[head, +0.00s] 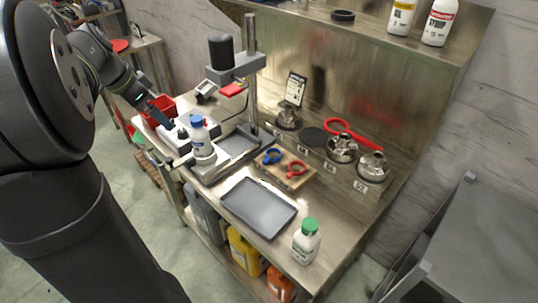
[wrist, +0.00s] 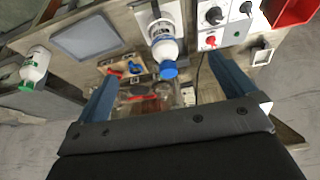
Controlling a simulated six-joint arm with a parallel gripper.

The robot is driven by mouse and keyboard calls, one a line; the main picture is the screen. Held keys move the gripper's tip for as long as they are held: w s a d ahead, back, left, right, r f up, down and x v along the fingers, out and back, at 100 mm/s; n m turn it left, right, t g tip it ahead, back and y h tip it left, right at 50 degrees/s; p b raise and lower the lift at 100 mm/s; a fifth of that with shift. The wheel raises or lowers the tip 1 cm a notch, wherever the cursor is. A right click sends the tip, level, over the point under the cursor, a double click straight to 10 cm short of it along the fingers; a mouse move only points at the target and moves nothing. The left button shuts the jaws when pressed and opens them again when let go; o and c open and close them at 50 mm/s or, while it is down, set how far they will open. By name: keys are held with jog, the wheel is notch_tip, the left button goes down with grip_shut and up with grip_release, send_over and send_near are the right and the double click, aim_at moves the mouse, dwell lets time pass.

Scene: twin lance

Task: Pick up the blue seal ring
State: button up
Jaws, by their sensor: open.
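The blue seal ring (head: 271,156) lies on a small wooden board (head: 284,176), with a red ring (head: 296,169) beside it on the right. In the wrist view the blue ring (wrist: 134,68) shows small and far off, between my two fingers in the picture. My gripper (head: 163,112) is open and empty, with its blue fingers spread wide (wrist: 165,85). In the head view it is high at the left, behind the blue-capped bottle, well apart from the ring.
A blue-capped white bottle (head: 202,140) stands between my gripper and the board, by a stand (head: 250,75) with a black motor. A grey tray (head: 258,207) and green-capped bottle (head: 306,242) are in front. Metal fittings (head: 342,149) and a red-handled tool (head: 350,132) line the back.

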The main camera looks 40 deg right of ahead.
dwell(0.4)
jog(key=c, duration=1)
